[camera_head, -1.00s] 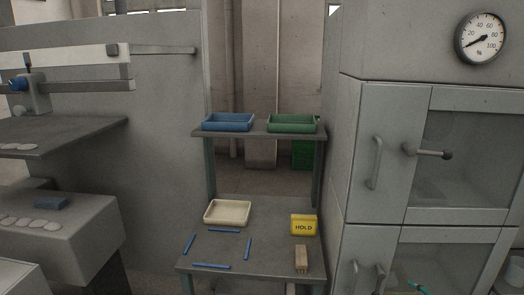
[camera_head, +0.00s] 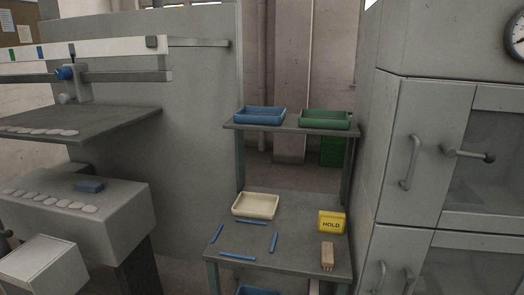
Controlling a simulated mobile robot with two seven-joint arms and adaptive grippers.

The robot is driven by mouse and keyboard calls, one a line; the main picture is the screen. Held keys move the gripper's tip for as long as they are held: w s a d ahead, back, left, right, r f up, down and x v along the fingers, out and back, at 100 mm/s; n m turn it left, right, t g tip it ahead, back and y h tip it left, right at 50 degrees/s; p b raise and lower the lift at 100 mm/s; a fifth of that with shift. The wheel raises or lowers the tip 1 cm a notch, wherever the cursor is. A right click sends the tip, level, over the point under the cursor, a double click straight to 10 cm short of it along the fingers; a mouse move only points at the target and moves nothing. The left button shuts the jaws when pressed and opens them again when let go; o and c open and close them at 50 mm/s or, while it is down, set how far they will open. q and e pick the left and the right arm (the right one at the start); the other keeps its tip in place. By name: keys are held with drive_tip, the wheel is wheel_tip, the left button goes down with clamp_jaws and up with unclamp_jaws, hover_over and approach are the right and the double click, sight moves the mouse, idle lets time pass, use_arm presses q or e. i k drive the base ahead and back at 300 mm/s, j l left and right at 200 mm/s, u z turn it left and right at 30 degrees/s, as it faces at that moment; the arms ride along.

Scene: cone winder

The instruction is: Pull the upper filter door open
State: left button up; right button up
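The upper filter door (camera_head: 428,122) is a grey cabinet door with a window, at the right of the head view. It looks shut, flush with the cabinet front. A vertical bar handle (camera_head: 410,163) is on its left part. A rod with a round knob (camera_head: 487,156) sticks out to the right of the handle. The right part of the door is cut off by the picture edge. The lower door (camera_head: 420,262) is below it, partly out of the frame, with its own handle (camera_head: 381,280). Neither of my grippers shows.
A two-level rack stands left of the cabinet. Its upper shelf (camera_head: 290,127) bears a blue tray (camera_head: 259,116) and a green tray (camera_head: 325,119). Its lower shelf (camera_head: 300,262) bears a cream tray (camera_head: 256,205), blue rods, a yellow HOLD box (camera_head: 331,222) and a brush (camera_head: 327,256).

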sight(418, 176)
drive_tip(key=z, duration=1.3)
